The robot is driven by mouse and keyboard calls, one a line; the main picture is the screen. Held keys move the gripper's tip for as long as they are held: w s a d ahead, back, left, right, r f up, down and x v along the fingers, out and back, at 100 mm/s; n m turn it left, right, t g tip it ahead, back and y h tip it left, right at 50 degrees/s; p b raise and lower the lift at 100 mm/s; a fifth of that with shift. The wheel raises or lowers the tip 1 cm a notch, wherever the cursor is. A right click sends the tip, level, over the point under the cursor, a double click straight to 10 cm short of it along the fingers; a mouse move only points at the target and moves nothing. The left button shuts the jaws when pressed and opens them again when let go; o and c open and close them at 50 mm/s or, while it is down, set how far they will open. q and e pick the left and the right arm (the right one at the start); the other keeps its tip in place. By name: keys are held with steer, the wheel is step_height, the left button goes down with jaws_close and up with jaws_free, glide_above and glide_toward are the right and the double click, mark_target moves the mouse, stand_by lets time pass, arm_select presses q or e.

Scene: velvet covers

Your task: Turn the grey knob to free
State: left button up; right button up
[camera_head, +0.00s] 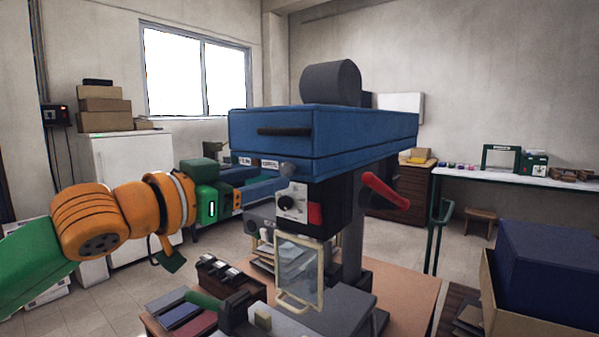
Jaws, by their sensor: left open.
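The grey knob (287,170) is a small rounded piece under the front edge of the blue machine head (310,135). Two small white labels (258,161) sit to its left; their print is too small to read surely. My left gripper (272,183) comes in from the left on an orange and green arm, its tip close to the knob. It is open. I cannot tell whether it touches the knob. A white panel with a black dial (289,204) is just below. My right gripper is not in view.
A clear framed guard (299,272) hangs below the head, above a cluttered wooden table (408,290). A red lever (384,190) sticks out at the right of the machine. A box with a dark blue block (545,262) stands at the right.

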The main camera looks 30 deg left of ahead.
mark_target(283, 172)
arm_select(q)
steer(key=shift+w+r+p, duration=0.35)
steer(key=shift+r+p, duration=0.05)
steer(key=shift+p, duration=0.35)
steer(key=w, duration=0.4)
steer(key=shift+d+f, duration=0.2)
steer(key=shift+f, duration=0.1)
steer(key=shift+s+r, duration=0.1)
steer(key=shift+s, duration=0.4)
steer(key=shift+c, duration=0.9)
jaws_close()
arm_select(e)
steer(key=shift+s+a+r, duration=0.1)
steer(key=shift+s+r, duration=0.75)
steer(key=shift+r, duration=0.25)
